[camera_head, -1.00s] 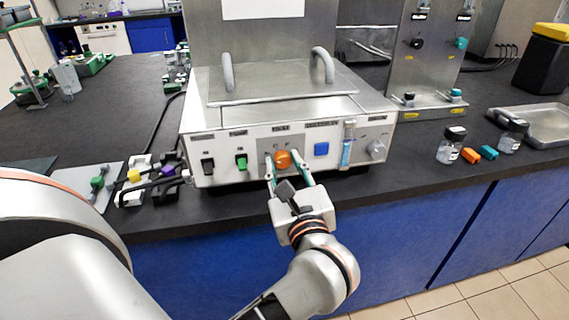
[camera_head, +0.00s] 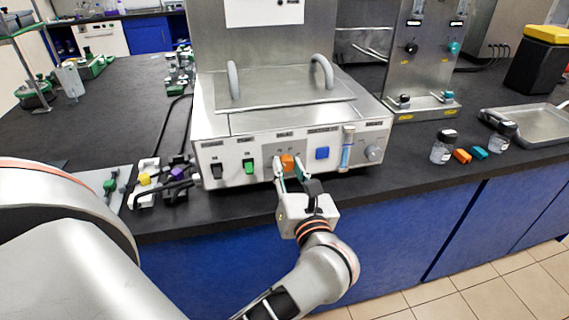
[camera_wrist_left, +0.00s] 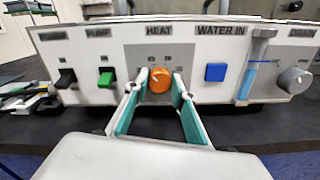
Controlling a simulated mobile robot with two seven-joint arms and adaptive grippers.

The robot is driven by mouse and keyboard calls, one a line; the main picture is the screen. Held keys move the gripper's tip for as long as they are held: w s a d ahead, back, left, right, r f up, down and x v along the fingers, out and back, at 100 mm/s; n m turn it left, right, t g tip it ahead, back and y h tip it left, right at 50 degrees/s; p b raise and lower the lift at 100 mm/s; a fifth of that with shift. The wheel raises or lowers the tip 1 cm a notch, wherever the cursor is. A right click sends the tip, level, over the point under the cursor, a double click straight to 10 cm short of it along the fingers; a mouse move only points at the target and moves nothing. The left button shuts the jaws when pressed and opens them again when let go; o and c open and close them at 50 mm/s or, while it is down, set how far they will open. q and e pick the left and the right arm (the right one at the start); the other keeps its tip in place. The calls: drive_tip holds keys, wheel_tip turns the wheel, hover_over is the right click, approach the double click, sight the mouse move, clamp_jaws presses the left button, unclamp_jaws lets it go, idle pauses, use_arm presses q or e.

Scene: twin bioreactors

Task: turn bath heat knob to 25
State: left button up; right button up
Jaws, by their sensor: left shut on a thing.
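The orange heat knob (camera_head: 287,162) sits on the front panel of the steel bath (camera_head: 290,118). In the left wrist view the knob (camera_wrist_left: 158,86) is under the HEAT label, with small scale marks around it too blurred to read. My left gripper (camera_head: 290,170) reaches it from the front and is shut on it, one teal-padded finger on each side. The two fingers also show in the left wrist view (camera_wrist_left: 157,92). The knob's pointer setting cannot be read. My right gripper is not in view.
A black switch (camera_wrist_left: 67,78) and a green switch (camera_wrist_left: 105,79) lie left of the knob. A blue button (camera_wrist_left: 215,72), a sight tube (camera_wrist_left: 252,72) and a grey drain knob (camera_wrist_left: 294,80) lie right. Small bottles (camera_head: 443,147) stand on the dark bench at right.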

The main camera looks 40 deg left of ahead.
use_arm(q)
drive_tip(key=shift+r+m+p, duration=0.3)
drive_tip(key=shift+m+p, duration=1)
drive_tip(key=shift+f+m+p, duration=0.2)
drive_tip(key=shift+m+p, duration=0.35)
drive_tip(key=shift+m, duration=0.15)
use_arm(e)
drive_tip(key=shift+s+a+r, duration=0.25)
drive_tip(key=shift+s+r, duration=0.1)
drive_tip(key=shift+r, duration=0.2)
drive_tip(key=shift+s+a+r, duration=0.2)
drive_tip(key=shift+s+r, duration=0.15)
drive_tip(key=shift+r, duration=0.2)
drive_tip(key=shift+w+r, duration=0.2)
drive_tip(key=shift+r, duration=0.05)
use_arm(q)
drive_tip(key=o, duration=1.1)
drive_tip(key=shift+f, duration=0.1)
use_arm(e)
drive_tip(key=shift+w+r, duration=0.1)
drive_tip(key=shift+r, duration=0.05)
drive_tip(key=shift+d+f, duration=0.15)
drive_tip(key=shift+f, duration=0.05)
use_arm(q)
wheel_tip(320, 180, up, 10)
drive_tip(key=shift+f, duration=0.15)
drive_tip(key=shift+r, duration=0.2)
